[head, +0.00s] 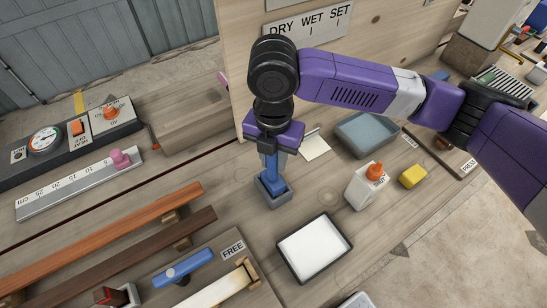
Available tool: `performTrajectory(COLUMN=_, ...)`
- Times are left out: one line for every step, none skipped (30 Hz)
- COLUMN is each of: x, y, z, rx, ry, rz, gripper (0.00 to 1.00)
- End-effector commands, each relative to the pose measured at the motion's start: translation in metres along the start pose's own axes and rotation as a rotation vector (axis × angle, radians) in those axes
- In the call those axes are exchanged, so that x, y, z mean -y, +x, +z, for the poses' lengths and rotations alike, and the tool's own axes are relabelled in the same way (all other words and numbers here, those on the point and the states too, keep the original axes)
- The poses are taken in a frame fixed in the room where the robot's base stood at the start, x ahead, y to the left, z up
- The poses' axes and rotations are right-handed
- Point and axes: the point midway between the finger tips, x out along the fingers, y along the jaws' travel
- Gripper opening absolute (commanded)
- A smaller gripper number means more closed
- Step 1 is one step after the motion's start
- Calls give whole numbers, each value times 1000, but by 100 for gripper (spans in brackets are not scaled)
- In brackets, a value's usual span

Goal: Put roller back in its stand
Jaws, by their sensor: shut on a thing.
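The roller (270,171) is blue and upright, below my gripper (271,148). My gripper points down and is shut on the roller's upper part; the fingers hide much of that part. A small grey square holder (273,200), seemingly the stand, is directly under it on the bench. The roller's lower end shows inside the holder's rim. I cannot tell from this view whether it rests on the bottom.
A black-rimmed white tray (314,248) is in front. A glue bottle (364,190), yellow block (412,176) and grey basin (367,135) are to the right. A wooden panel (345,75) stands behind. Long wood strips (110,243) and a blue clamp-like piece (186,267) lie left.

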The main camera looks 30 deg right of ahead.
Motion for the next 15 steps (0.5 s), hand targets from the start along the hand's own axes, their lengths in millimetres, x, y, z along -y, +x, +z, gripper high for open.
performTrajectory(x=0, y=0, z=0, rx=0, ry=0, rz=0, gripper=0)
performTrajectory(x=0, y=0, z=0, rx=0, ry=0, rz=0, gripper=0)
performTrajectory(x=0, y=0, z=0, rx=0, ry=0, rz=0, gripper=0)
performTrajectory(x=0, y=0, z=0, rx=0, ry=0, rz=0, gripper=0)
performTrajectory(x=0, y=0, z=0, rx=0, ry=0, rz=0, gripper=0)
performTrajectory(x=0, y=0, z=0, rx=0, ry=0, rz=0, gripper=0)
performTrajectory(x=0, y=0, z=0, rx=0, ry=0, rz=0, gripper=0)
performTrajectory(x=0, y=0, z=0, rx=0, ry=0, rz=0, gripper=0)
performTrajectory(x=0, y=1, z=0, rx=0, ry=0, rz=0, gripper=0)
performTrajectory(x=0, y=2, z=0, rx=0, ry=0, rz=0, gripper=0)
performTrajectory(x=0, y=2, z=0, rx=0, ry=0, rz=0, gripper=0)
performTrajectory(x=0, y=3, z=0, rx=0, ry=0, rz=0, gripper=0)
performTrajectory(x=0, y=4, z=0, rx=0, ry=0, rz=0, gripper=0)
performTrajectory(x=0, y=4, z=0, rx=0, ry=0, rz=0, gripper=0)
performTrajectory(x=0, y=5, z=0, rx=0, ry=0, rz=0, gripper=0)
